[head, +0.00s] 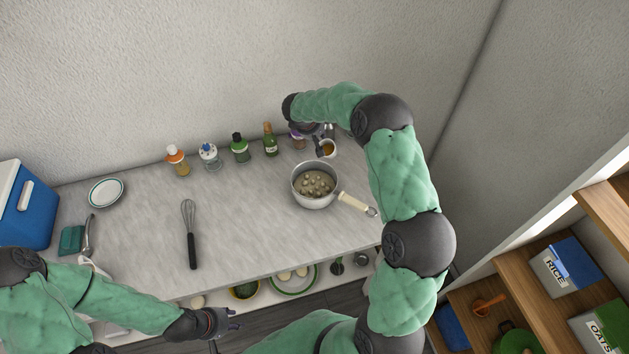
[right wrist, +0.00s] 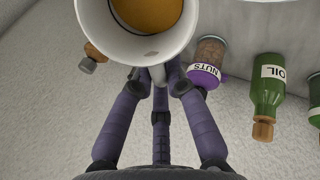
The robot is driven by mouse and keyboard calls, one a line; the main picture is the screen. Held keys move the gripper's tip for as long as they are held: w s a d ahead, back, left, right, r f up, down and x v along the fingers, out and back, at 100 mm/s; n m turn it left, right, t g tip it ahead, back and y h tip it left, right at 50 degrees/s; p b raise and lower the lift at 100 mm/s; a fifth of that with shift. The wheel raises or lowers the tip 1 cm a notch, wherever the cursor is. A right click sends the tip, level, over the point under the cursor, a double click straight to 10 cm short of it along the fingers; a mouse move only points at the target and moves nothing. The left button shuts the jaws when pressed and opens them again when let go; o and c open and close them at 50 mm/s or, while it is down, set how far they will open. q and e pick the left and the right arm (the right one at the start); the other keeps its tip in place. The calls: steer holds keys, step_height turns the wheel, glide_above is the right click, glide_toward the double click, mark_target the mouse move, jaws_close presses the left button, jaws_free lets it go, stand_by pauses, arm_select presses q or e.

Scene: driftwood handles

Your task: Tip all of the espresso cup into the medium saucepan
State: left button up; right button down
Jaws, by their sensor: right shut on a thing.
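The espresso cup (head: 333,153) is small and white with orange-brown contents. My right gripper (head: 319,146) is shut on it, behind and slightly right of the medium saucepan. In the right wrist view the cup (right wrist: 140,46) fills the top, its handle side between the fingers (right wrist: 158,75), and its contents are still inside. The medium saucepan (head: 315,203) is metal with a cream handle pointing right and front. It stands on the counter and holds several pale round pieces in brownish liquid. My left gripper (head: 232,318) looks open and empty, in front of the counter's edge.
A row of bottles lines the wall, including a green oil bottle (head: 270,140) and a purple-lidded nuts jar (right wrist: 206,65). A whisk (head: 190,232) lies on the counter (head: 245,215). A plate (head: 106,193) and blue cooler (head: 28,205) stand left. Shelves are at right.

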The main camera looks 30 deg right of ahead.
steer(key=shift+a+b, duration=0.35)
steer(key=shift+b, duration=0.35)
steer(key=shift+s+a+r+h+b, duration=0.15)
steer(key=shift+s+h+b, duration=0.1)
steer(key=shift+h+b, duration=0.2)
steer(key=b, duration=0.1)
steer(key=a+t+h+b, duration=0.1)
steer(key=b, duration=0.1)
steer(key=shift+s+r+b, duration=0.2)
steer(key=shift+r+b, duration=0.1)
steer(key=shift+s+a+r+h+b, duration=0.1)
steer(key=shift+r+h+b, duration=0.05)
steer(key=shift+h+b, duration=0.25)
steer(key=shift+a+t+h+b, duration=0.15)
steer(key=shift+t+h+b, duration=0.2)
steer(key=shift+b, duration=0.5)
steer(key=shift+s+f+t+h+b, duration=0.1)
steer(key=shift+f+t+h+b, duration=0.25)
steer(key=shift+b, duration=0.5)
